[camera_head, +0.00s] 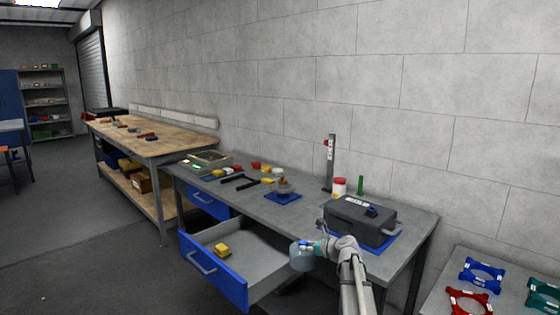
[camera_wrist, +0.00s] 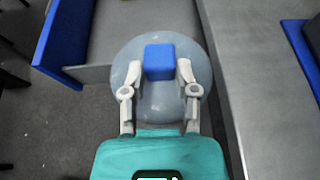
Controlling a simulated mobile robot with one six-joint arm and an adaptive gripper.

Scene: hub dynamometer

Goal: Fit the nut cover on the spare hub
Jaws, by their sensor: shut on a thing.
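The nut cover (camera_wrist: 150,105) is a grey-blue dome with a blue square knob on top. My gripper (camera_wrist: 160,68) is shut on that knob, one finger on each side. In the head view the nut cover (camera_head: 301,258) hangs from my gripper (camera_head: 308,245) at the right end of the open drawer, by the bench's front edge. The spare hub (camera_head: 284,187) appears to be the grey round part with a brownish top on a blue mat (camera_head: 283,198) on the grey bench. It is apart from my gripper, farther back and to the left. The cover's underside is hidden.
The blue-fronted drawer (camera_head: 213,272) stands open with a yellow block (camera_head: 222,250) in it. A dark grey machine (camera_head: 360,220) sits on the bench at right. A post (camera_head: 330,163) and red-lidded jar (camera_head: 339,187) stand behind. Tools and small coloured parts lie at the bench's left.

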